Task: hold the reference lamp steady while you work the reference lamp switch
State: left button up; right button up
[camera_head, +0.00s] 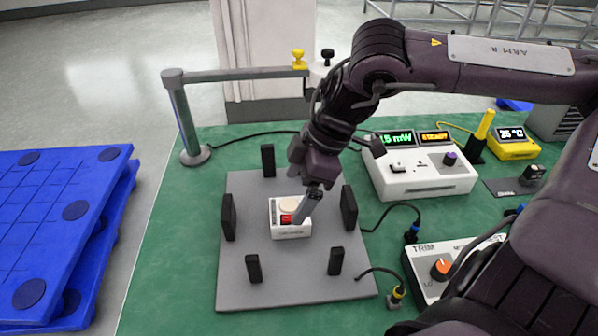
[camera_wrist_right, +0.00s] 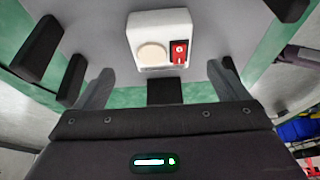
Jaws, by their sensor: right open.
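The reference lamp (camera_head: 290,232) is a small white box with a round cream disc on top and a red rocker switch (camera_head: 286,219) beside it. It sits on a grey plate (camera_head: 300,285) between black posts. My right gripper (camera_head: 306,206) points down over the lamp, and one finger partly hides its right side. In the right wrist view the lamp (camera_wrist_right: 148,25) lies beyond the open fingers (camera_wrist_right: 166,72), with the switch (camera_wrist_right: 180,50) to the right of the disc. Nothing is between the fingers, and I see no contact. My left gripper is out of view.
Black posts (camera_head: 229,217) stand around the lamp on the plate. A white power meter (camera_head: 425,180) with green digits stands right, with a trim box (camera_head: 425,275) nearer. A grey post and rail (camera_head: 184,125) stand at the back left. The green mat (camera_head: 175,240) is clear at left.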

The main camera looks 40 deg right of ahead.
aim_at(286, 211)
jog(key=b+x, duration=0.1)
jog(key=x, duration=0.5)
jog(key=shift+s, duration=0.1)
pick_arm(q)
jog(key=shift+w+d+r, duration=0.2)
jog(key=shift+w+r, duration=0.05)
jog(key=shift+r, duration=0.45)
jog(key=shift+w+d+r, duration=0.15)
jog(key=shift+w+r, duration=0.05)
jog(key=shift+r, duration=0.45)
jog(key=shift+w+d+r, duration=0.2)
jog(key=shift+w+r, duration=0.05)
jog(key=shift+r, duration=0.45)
pick_arm(e)
jog(key=shift+a+f, duration=0.3)
jog(key=shift+f, duration=0.15)
jog(key=shift+c, duration=0.4)
jog(key=c, duration=1.1)
